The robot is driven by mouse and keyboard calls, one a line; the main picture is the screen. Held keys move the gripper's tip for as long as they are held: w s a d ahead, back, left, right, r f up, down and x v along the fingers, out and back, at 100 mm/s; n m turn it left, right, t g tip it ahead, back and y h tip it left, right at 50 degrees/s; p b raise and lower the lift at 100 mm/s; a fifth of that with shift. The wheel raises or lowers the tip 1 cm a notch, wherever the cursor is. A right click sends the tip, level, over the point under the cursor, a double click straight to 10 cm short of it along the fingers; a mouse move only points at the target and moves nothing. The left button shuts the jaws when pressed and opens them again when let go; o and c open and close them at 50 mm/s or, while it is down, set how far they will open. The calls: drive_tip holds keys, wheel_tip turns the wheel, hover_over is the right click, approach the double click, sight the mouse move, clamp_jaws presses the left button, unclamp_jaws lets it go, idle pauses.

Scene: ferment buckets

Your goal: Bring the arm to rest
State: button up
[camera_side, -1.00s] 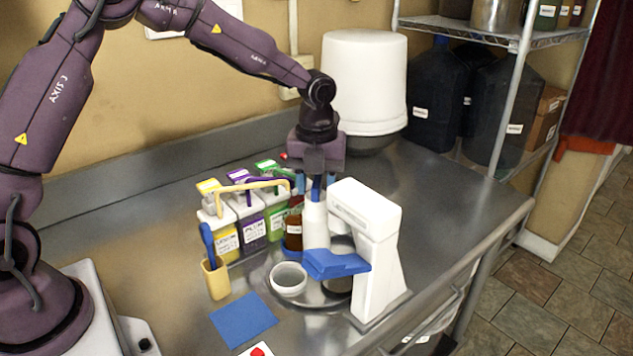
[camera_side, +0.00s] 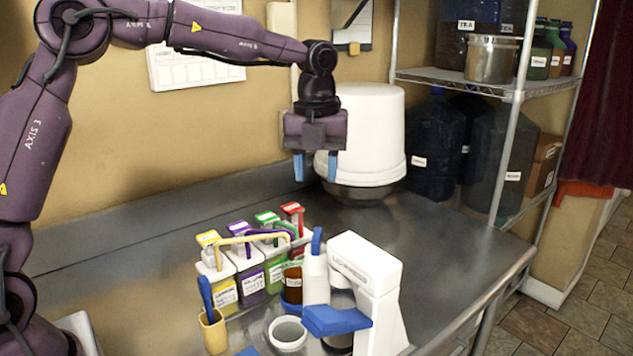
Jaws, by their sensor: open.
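My gripper (camera_side: 315,170) hangs pointing down, high above the steel counter (camera_side: 430,235). Its two blue fingers are apart with nothing between them. Below it stands a white bottle with a blue top (camera_side: 315,275), upright and clear of the fingers. The white bucket (camera_side: 378,140) stands behind and to the right of my gripper; whether they touch is hard to tell, but they look apart.
Colour-labelled containers (camera_side: 224,291) stand in a row at left centre. A white and blue press (camera_side: 375,280) stands at front right, with a white bowl (camera_side: 288,335) and a yellow cup (camera_side: 213,333) nearby. A wire shelf (camera_side: 515,88) holds jugs and jars. The right counter is clear.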

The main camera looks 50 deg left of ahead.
idle(0.4)
drive_tip(key=s+r+n+t, duration=0.3)
drive_tip(key=s+n+t, duration=0.2)
drive_tip(key=s+n, duration=2)
drive_tip(key=shift+s+n+t, duration=0.2)
drive_tip(key=shift+n+t, duration=0.1)
drive_tip(key=shift+n, duration=0.7)
